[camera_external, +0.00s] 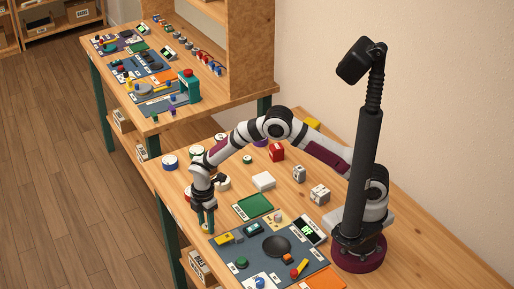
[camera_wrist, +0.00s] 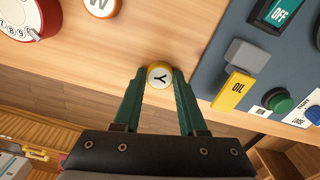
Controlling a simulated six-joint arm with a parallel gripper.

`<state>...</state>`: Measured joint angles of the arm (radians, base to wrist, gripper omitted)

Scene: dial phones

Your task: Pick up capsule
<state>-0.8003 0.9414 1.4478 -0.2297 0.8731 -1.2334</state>
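A small round yellow capsule (camera_wrist: 159,76) with a white top marked "Y" is between my fingertips in the wrist view. My gripper (camera_wrist: 159,80) has its two green fingers against the capsule's left and right sides, with no clear gap. In the external view my gripper (camera_external: 206,227) points down at the left edge of the near table, with a bit of yellow at its tips. Whether the capsule still touches the table is hard to tell.
In the wrist view, a red dial phone (camera_wrist: 22,18) and an orange-rimmed disc marked "W" (camera_wrist: 101,5) lie left. A blue-grey panel (camera_wrist: 225,50) with a yellow "OIL" block (camera_wrist: 233,92) and green button (camera_wrist: 279,101) is right. The table edge is close.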

